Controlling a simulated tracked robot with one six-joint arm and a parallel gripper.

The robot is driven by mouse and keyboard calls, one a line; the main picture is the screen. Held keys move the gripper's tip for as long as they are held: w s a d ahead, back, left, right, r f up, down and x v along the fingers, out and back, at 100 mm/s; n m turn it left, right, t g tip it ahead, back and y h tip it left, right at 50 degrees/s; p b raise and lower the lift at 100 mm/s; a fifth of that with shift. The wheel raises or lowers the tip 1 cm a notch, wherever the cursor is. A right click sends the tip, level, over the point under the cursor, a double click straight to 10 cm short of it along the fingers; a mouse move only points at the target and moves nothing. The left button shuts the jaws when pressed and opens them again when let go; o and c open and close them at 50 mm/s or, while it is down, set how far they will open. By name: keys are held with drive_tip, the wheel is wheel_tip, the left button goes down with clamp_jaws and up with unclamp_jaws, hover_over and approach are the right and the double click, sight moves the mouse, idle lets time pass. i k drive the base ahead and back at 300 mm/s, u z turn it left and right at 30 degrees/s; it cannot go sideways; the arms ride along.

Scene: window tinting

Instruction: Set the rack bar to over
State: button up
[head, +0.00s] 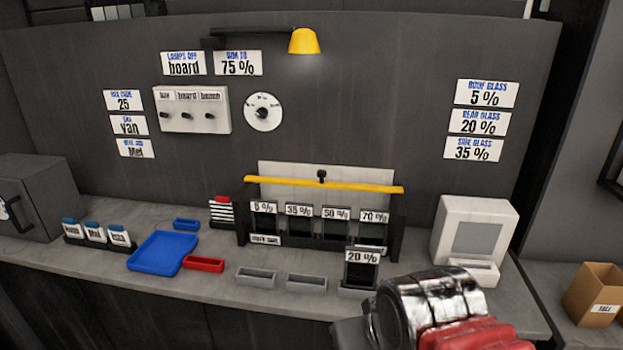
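The rack bar (290,185) is a long yellow bar. It lies across the upper part of the black rack (397,235), in front of a pale back panel (340,172), with a black knob (322,175) at its middle. Film samples labelled 5 %, 35 %, 50 % and 70 % stand in the rack below the bar. My gripper (350,333) shows only as a dark grey part at the bottom edge, beside my silver and red wrist. It is in front of the rack and well apart from the bar. Its fingertips cannot be made out.
A 20 % sample (361,270) stands in front of the rack at right, near my wrist. A white box-like device (475,240) stands right. Blue tray (162,252) and red tray (204,264) lie left. A yellow lamp (304,41) hangs above.

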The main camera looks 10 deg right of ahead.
sight(321, 174)
drive_tip(key=u, duration=0.4)
drive_tip(key=k, duration=0.5)
drive_tip(key=u, duration=0.9)
drive_tip(key=k, duration=0.75)
drive_tip(key=u, duration=0.3)
drive_tip(key=i, duration=1.25)
drive_tip(key=z, duration=0.55)
drive_tip(key=i, duration=0.7)
drive_tip(key=z, duration=0.15)
